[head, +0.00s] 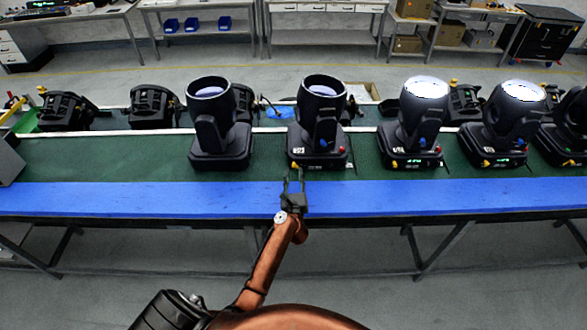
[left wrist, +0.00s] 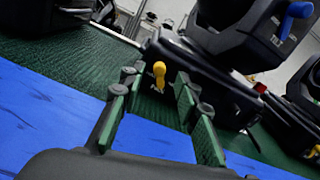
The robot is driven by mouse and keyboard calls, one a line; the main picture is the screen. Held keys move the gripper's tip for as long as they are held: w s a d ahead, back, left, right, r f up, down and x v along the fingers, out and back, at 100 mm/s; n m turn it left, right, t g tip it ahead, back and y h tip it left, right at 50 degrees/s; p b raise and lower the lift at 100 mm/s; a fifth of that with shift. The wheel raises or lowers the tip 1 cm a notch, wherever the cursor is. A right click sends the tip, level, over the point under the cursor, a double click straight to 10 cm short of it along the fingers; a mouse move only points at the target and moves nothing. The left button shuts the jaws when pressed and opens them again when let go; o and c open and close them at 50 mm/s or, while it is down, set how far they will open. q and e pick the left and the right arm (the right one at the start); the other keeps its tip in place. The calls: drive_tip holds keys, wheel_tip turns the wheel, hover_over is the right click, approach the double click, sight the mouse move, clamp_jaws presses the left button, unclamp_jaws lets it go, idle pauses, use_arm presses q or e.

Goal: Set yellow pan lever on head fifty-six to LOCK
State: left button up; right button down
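A dark moving-head light (head: 319,125) stands just beyond my left gripper (head: 294,180) in the head view. It has a blue lever (head: 323,143), a red knob (head: 341,150) and a white label, too small to read. In the left wrist view, a yellow lever (left wrist: 159,73) stands up at the near corner of its black base (left wrist: 195,75); the blue lever (left wrist: 294,18) is higher on the yoke. My left gripper also shows there (left wrist: 160,93), open and empty, its fingers short of the yellow lever and apart from it. My right gripper is out of view.
Similar lights stand left (head: 220,130) and right (head: 411,125), the right-hand ones lit. They stand on a green mat (head: 110,160) behind a blue front strip (head: 120,197). Smaller black units (head: 155,108) lie behind. The strip is clear on both sides of my gripper.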

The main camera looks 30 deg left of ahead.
sight(294, 167)
use_arm(q)
drive_tip(key=shift+x, duration=1.85)
drive_tip(key=shift+c, duration=0.5)
clamp_jaws()
